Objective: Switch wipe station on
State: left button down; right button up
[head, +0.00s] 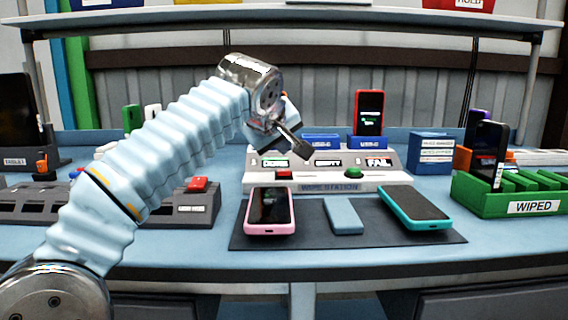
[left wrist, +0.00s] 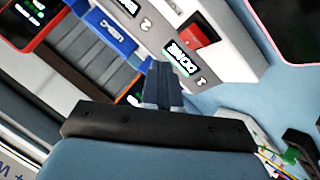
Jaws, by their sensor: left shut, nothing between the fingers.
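The white wipe station (head: 400,178) stands at the middle of the table. Its small displays read DONE, EMPTY and FAIL. A red button (head: 284,174) and a green button (head: 352,173) sit on its front. A red phone (head: 369,112) stands in its right blue USB-C slot (head: 367,142). My left gripper (head: 301,149) is shut and empty, just above the station's left displays. In the left wrist view its fingers (left wrist: 162,84) are together beside the DONE display (left wrist: 183,63). My right gripper is not in view.
A dark mat (head: 300,238) in front holds a pink phone (head: 269,212), a blue-grey block (head: 343,216) and a teal phone (head: 414,208). A green WIPED rack (head: 487,203) stands right, a grey rack (head: 200,208) left. A shelf (head: 400,16) spans above.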

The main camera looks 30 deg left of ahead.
aim_at(282, 171)
pick_arm(q)
jog(key=r, duration=0.1)
jog(key=r+p, duration=0.2)
jog(key=shift+s+d+r, duration=0.15)
jog(key=shift+s+r, duration=0.15)
jog(key=shift+f, duration=0.1)
